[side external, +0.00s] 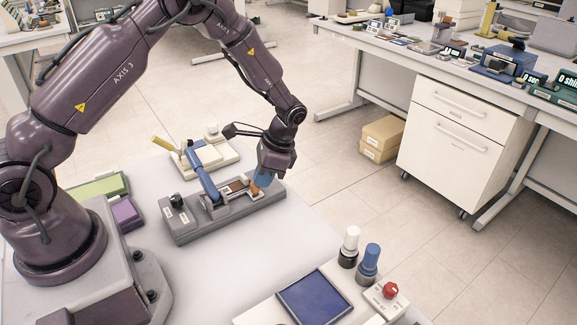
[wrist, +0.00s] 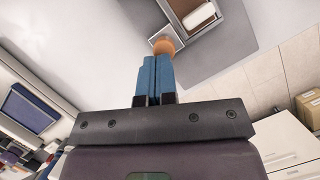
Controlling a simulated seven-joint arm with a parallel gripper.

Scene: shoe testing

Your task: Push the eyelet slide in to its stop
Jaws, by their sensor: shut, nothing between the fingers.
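The grey fixture (side external: 190,228) on the table has a long channel holding a brown strip (side external: 237,185). An orange-brown knob (side external: 256,191) stands at the channel's right part; it looks like the handle of the eyelet slide. In the wrist view the rounded knob (wrist: 164,46) is just beyond my fingertips, beside a grey frame (wrist: 190,28) with a brown inside and a white block. My gripper (side external: 262,183) has blue fingers pressed together and empty, right at the knob. In the wrist view my gripper (wrist: 155,60) overlaps the knob's near edge; I cannot tell whether they touch.
A beige device (side external: 213,155) with a yellow handle stands behind. A panel with a blue pad (side external: 315,299) and a red button (side external: 389,291) lies front right.

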